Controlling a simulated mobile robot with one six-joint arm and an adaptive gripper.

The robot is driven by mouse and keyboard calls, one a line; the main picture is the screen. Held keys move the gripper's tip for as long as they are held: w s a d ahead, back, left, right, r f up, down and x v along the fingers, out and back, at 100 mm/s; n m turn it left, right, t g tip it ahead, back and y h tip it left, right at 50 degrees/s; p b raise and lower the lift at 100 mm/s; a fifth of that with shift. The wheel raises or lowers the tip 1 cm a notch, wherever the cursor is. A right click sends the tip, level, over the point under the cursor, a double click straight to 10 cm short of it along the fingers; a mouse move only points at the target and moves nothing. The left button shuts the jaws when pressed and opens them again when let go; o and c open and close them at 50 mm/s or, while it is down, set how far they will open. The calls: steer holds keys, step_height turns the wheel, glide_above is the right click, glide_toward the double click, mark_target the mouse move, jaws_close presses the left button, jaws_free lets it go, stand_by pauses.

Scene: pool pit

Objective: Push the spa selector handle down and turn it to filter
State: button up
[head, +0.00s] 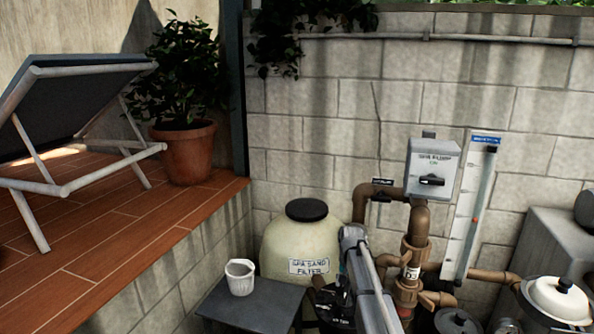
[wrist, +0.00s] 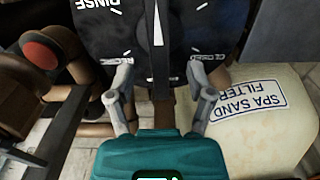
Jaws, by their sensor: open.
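The spa selector (wrist: 112,42) is a dark dial plate with white lettering in the wrist view; RINSE shows at upper left, with smaller words lower left and right. Its black handle (wrist: 159,72), with a white pointer stripe, runs vertically through the middle of the view. My gripper (wrist: 161,82) is open, one grey finger on each side of the handle; contact cannot be told. The FILTER mark on the dial is not visible. In the head view the dark selector (head: 328,298) shows beside the spa sand filter tank (head: 290,247), partly hidden by my arm.
A grey side table (head: 240,307) with a white cup (head: 240,276) stands left of the tank. Brown pipes (head: 408,285), a grey switch box (head: 432,170) and a white flow gauge (head: 470,205) stand right of my arm. A red knob (wrist: 42,54) is left of the dial.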

steer(key=shift+r+p, duration=2.15)
steer(key=shift+r, duration=0.4)
steer(key=s+n, duration=0.3)
steer(key=s, duration=2.6)
steer(key=shift+n, duration=0.3)
steer(key=shift+c, duration=0.4)
